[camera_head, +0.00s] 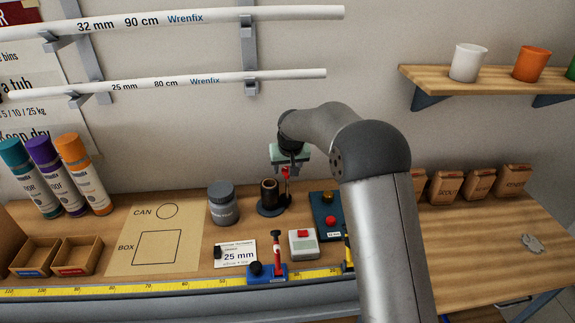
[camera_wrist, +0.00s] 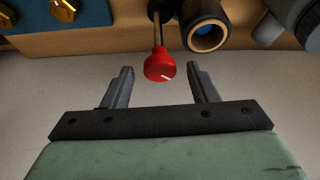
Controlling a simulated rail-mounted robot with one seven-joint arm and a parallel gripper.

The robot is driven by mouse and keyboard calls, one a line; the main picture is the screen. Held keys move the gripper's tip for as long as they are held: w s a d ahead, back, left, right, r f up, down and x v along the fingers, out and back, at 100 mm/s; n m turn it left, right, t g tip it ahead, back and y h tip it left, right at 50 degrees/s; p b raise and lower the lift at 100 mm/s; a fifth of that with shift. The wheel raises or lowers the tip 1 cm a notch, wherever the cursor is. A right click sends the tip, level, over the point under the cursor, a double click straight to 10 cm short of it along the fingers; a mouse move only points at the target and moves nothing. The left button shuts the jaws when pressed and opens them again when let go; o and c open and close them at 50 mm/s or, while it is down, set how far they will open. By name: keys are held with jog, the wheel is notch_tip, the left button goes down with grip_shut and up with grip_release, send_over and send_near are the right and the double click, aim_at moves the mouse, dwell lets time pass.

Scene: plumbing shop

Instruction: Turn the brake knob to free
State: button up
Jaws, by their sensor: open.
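The red brake knob (camera_wrist: 160,66) is a round cap on a thin rod, with a short white line on its face pointing to the lower right in the wrist view. It is also a small red shape (camera_head: 286,171) under my gripper in the head view. My gripper (camera_wrist: 161,75) is open, with one finger to each side of the knob and visible gaps between. The rod stands beside a dark, hollow cylinder (camera_head: 269,190) on a round black base. No wording for the knob's positions is readable, and the far side of the knob is hidden.
A grey lidded jar (camera_head: 223,204) stands left of the cylinder. A blue plate with a red button (camera_head: 329,220) lies to the right. My arm hides part of the bench.

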jog(key=shift+f, duration=0.15)
jog(key=c, duration=1)
jog(key=shift+o, duration=0.2)
jog(key=shift+a, duration=0.1)
jog(key=shift+f+m+h+b, duration=0.1)
jog(key=shift+m+h+b, duration=0.4)
jog(key=shift+m+b, duration=0.55)
jog(key=shift+a+m+h+b, duration=0.15)
jog(key=shift+m+h+b, duration=0.35)
jog(key=shift+m, duration=0.75)
jog(key=shift+w+a+m+h, duration=0.1)
jog(key=shift+m+h, duration=0.7)
jog(key=shift+m, duration=1.5)
jog(key=shift+g, duration=0.3)
